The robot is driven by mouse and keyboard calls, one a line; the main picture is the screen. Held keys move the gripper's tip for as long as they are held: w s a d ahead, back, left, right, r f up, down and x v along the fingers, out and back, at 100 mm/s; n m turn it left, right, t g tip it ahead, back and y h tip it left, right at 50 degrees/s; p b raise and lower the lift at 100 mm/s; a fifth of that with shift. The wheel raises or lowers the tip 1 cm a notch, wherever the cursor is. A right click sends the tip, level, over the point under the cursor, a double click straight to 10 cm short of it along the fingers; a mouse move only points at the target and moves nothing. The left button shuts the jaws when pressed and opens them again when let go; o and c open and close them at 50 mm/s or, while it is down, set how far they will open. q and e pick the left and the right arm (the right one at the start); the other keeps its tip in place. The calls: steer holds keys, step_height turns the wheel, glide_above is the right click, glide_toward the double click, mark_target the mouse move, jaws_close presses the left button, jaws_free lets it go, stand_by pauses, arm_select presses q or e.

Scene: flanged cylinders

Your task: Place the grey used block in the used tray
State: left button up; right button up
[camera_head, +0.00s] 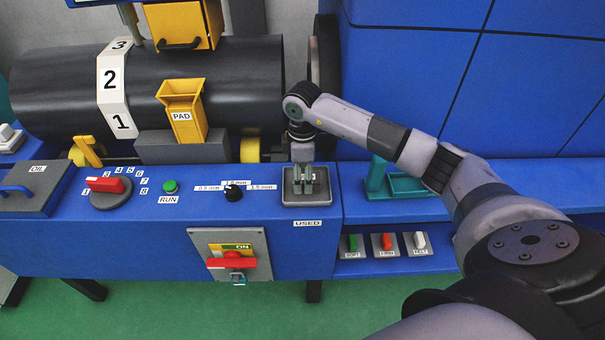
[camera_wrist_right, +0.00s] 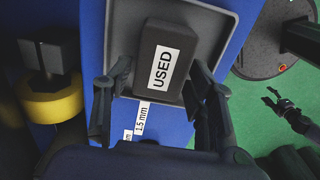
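The grey used block (camera_wrist_right: 160,62) is dark, with a white USED label. In the right wrist view it sits within the grey used tray (camera_wrist_right: 222,22), between my right fingers. In the head view my right gripper (camera_head: 303,186) points down into the used tray (camera_head: 318,202), and its fingers mostly hide the block. My right gripper in the wrist view (camera_wrist_right: 158,78) has one finger on each side of the block, with a small gap at the left finger, so it looks open. My left gripper (camera_wrist_right: 270,96) shows small over the floor in the wrist view, its fingers apart and empty.
A black dial (camera_head: 234,193) and a green RUN button (camera_head: 170,187) lie left of the tray. A red-handled switch (camera_head: 232,262) is on the front panel. A green holder (camera_head: 400,186) stands right of the tray. A black roller (camera_head: 220,85) lies behind.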

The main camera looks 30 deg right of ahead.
steer(key=shift+o, duration=0.8)
steer(key=shift+r, duration=0.1)
steer(key=shift+r, duration=0.25)
step_height(320, 180, up, 12)
steer(key=b, duration=0.2)
steer(key=shift+f, duration=0.15)
